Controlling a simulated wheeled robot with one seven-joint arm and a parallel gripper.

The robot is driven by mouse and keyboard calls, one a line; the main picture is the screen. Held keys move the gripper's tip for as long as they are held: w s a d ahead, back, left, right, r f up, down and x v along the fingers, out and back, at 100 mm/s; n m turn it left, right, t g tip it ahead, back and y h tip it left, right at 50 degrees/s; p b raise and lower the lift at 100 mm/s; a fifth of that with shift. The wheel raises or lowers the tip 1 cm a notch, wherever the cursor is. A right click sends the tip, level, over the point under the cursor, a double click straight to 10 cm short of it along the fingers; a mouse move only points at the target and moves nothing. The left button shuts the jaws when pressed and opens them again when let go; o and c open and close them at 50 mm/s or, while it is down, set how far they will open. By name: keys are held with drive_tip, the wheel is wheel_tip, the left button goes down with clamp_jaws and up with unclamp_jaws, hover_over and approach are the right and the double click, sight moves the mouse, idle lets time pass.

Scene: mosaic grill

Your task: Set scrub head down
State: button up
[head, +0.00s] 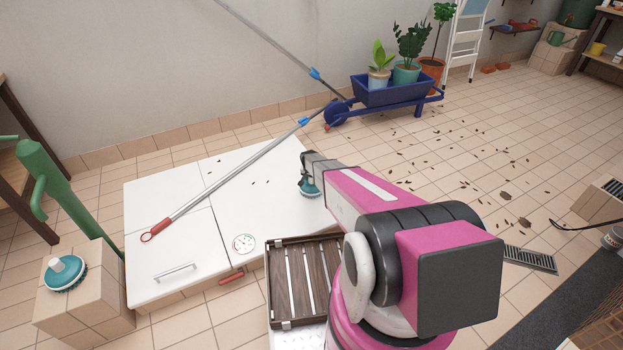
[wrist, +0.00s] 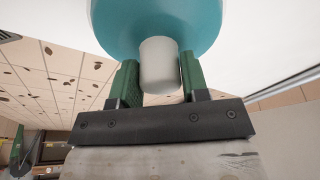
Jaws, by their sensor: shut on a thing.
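A teal scrub head (head: 309,189) is in my gripper (head: 306,176), over the right end of the white cabinet top (head: 195,254). In the wrist view, the green fingers of my gripper (wrist: 158,65) are shut on its white knob (wrist: 160,72), one on each side. The teal disc (wrist: 115,22) lies beyond the knob. I cannot tell whether its underside touches the white top. A second teal scrub head (head: 64,276) with a pale knob sits on a tiled block (head: 97,317) at the left.
A long pole (head: 235,166) with a red end lies across the white top, near a round gauge (head: 243,244). A dark slatted tray (head: 288,272) stands in front. A blue wheelbarrow (head: 400,92) with plants stands behind. Dry leaves litter the floor at right.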

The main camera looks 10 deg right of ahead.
drive_tip(key=shift+f, duration=0.15)
drive_tip(key=o, duration=0.9)
drive_tip(key=shift+s+a+r, duration=0.1)
drive_tip(key=shift+s+r, duration=0.05)
drive_tip(key=shift+r, duration=0.45)
drive_tip(key=s+v, duration=0.1)
drive_tip(key=v, duration=1.1)
drive_tip(key=s+r+n+g, duration=0.1)
drive_tip(key=s+r, duration=0.6)
drive_tip(key=s, duration=0.4)
drive_tip(key=s+d+r+n+y, duration=0.1)
drive_tip(key=s+r+n, duration=0.1)
drive_tip(key=s+r, duration=0.6)
drive_tip(key=s+r+n+g, duration=0.1)
drive_tip(key=s+r, duration=0.6)
drive_tip(key=s, duration=0.7)
drive_tip(key=shift+s+d+r+n+g, duration=0.2)
drive_tip(key=shift+d+n+g, duration=0.15)
drive_tip(key=shift+n, duration=0.35)
